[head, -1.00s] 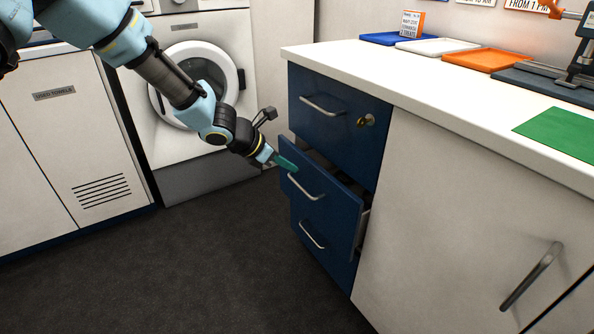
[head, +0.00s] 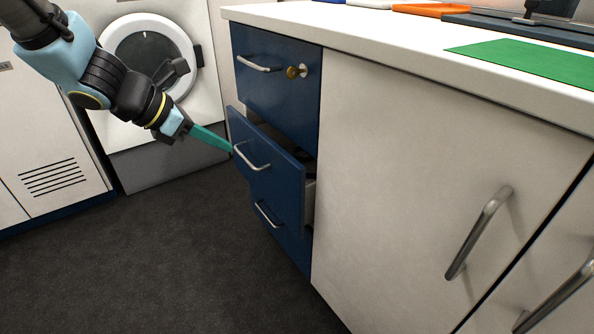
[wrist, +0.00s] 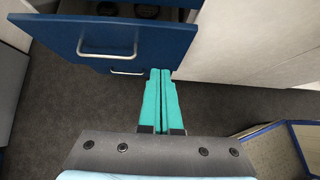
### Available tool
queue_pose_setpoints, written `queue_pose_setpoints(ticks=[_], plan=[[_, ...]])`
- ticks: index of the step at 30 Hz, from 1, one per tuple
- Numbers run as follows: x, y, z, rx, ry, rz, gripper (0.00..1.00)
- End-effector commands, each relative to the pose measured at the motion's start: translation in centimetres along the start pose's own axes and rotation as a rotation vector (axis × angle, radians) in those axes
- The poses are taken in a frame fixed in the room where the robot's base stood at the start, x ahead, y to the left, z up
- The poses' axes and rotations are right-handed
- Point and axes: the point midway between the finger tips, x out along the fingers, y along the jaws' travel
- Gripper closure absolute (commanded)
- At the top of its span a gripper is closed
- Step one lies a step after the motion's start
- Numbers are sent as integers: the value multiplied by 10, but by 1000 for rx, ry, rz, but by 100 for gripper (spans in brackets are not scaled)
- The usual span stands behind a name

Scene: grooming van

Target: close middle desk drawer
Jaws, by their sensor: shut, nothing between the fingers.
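The middle desk drawer (head: 275,175) is blue with a silver bar handle and stands partly open, pulled out from the desk. Its front also shows in the wrist view (wrist: 60,38), with dark round things inside the drawer behind it. My gripper (head: 230,148) has teal fingers that are shut and empty. In the head view the fingertips are close to the left edge of the drawer front. In the wrist view the fingertips (wrist: 160,72) are just short of the drawer front near its right end. I cannot tell whether they touch it.
The top drawer (head: 285,90) with a brass key lock and the bottom drawer (head: 285,232) look shut. A white cabinet door (head: 400,170) with a bar handle is to the right. A washing machine (head: 145,60) stands behind my arm. The dark floor (head: 150,260) in front is clear.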

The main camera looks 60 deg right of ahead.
Motion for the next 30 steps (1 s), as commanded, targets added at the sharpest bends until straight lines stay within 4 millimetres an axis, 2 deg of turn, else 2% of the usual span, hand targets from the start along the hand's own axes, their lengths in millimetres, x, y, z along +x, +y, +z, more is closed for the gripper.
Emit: queue_pose_setpoints(ticks=[1,4,8,21,24,30], plan=[[-1,-2,-6,-2,-1,2,100],[-2,-5,-7,-5,-3,-1,100],[12,-6,-8,-5,-2,-3,100],[100,-6,-8,-5,-2,-3,100],[108,-5,8,-1,-4,-2,100],[120,-5,21,-4,-3,-1,100]])
